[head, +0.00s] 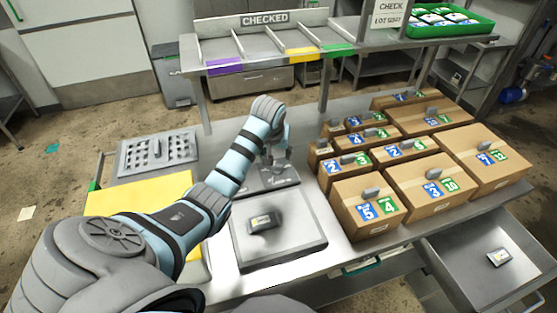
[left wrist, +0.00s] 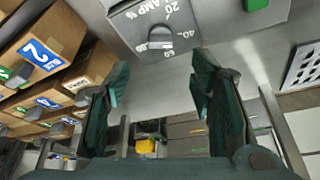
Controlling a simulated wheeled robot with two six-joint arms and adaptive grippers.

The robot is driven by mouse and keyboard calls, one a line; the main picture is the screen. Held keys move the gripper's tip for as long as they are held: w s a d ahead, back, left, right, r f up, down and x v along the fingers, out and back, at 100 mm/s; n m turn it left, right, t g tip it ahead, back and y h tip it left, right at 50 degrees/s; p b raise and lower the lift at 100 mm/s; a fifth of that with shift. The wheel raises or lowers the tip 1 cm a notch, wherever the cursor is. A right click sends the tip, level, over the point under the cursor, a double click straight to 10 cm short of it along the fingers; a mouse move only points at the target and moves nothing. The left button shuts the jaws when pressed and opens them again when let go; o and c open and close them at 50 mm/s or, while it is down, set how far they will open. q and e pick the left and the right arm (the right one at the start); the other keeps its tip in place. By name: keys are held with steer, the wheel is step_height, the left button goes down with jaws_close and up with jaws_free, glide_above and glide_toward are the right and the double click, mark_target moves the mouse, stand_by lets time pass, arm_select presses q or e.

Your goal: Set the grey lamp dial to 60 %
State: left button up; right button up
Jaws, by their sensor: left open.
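The grey lamp dial (left wrist: 160,38) is a round knob on a grey panel (left wrist: 125,22), at the top middle of the left wrist view. Printed numbers including 20 and 40 ring it; I cannot tell for sure which its pointer is at. My left gripper (left wrist: 158,78) is open and empty, its two dark fingers apart below the dial in that view and not touching it. In the head view my left gripper (head: 275,158) hangs over the grey panel unit (head: 285,187), and the dial is hidden there. My right gripper is not in view.
A grey plate (head: 290,243) with a small dark item (head: 264,222) lies in front of the panel. Brown cartons (head: 365,212) stand close on the right. A yellow mat (head: 140,198) and a perforated tray (head: 158,150) lie left. A shelf (head: 270,62) stands behind.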

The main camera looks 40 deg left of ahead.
mark_target(278, 166)
arm_select(q)
steer(key=b+x, duration=0.2)
steer(key=x, duration=0.8)
steer(key=shift+w+d, duration=0.1)
steer(key=shift+r, duration=0.1)
steer(key=shift+c, duration=1)
steer(key=c, duration=1)
